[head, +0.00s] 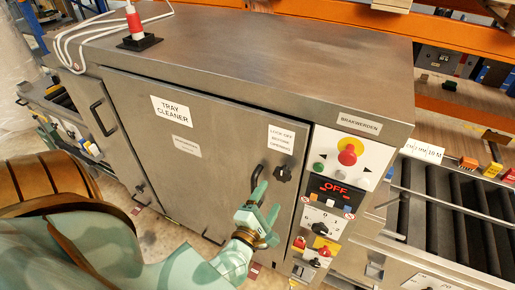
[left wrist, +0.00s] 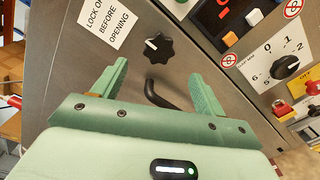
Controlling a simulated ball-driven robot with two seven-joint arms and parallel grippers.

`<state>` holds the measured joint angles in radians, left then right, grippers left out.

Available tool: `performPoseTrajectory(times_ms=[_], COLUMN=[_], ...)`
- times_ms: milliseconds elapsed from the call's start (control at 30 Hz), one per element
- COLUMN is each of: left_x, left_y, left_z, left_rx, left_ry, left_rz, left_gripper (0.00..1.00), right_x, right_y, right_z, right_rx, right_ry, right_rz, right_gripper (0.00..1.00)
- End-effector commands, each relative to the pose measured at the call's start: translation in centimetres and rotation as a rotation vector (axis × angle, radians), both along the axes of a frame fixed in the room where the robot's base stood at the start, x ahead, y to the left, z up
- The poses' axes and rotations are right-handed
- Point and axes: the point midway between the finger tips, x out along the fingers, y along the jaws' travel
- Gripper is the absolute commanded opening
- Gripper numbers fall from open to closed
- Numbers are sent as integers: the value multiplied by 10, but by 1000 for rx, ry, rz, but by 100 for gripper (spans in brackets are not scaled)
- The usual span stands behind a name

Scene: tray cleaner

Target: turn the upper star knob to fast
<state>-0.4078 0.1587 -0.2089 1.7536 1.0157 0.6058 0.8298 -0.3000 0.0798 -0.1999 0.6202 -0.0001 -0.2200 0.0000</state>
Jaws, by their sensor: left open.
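A black star knob (head: 282,174) sits on the grey door of the tray cleaner, below the "lock off before opening" label (head: 281,139). The star knob also shows in the left wrist view (left wrist: 160,48), with a white mark toward its left side. No "fast" marking is legible beside it. My left gripper (head: 267,200) is open and empty in front of the door, a little below and left of the knob. In the left wrist view its fingers (left wrist: 158,74) stand apart, with the knob beyond and between them, not touched.
A curved black door handle (head: 257,176) is close beside the knob and lies between my fingers in the wrist view. Right of the door is a control panel with a red emergency button (head: 348,155), an OFF display (head: 335,190) and a numbered dial (head: 320,229).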

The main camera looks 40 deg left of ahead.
Motion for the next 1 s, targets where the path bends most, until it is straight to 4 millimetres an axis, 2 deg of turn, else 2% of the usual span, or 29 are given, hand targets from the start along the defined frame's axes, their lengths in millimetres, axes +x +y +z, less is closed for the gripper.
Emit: performPoseTrajectory(times_ms=[100, 300, 467, 1000], left_x=[-30, -58, -65, -65], left_y=[-6, -13, -14, -15], left_z=[-3, -1, 0, 0], left_rx=[0, 1, 0, 13], left_ry=[2, 1, 0, 3], left_rz=[0, 0, 1, 0], left_gripper=[72, 72, 72, 72], right_x=[0, -1, -1, -1], right_y=[-1, -1, -1, -1], right_z=[-7, -12, -13, -12], right_rx=[0, -1, -1, -1], right_ry=[1, 2, 2, 2], right_rz=[0, 1, 0, 1], right_gripper=[0, 0, 0, 0])
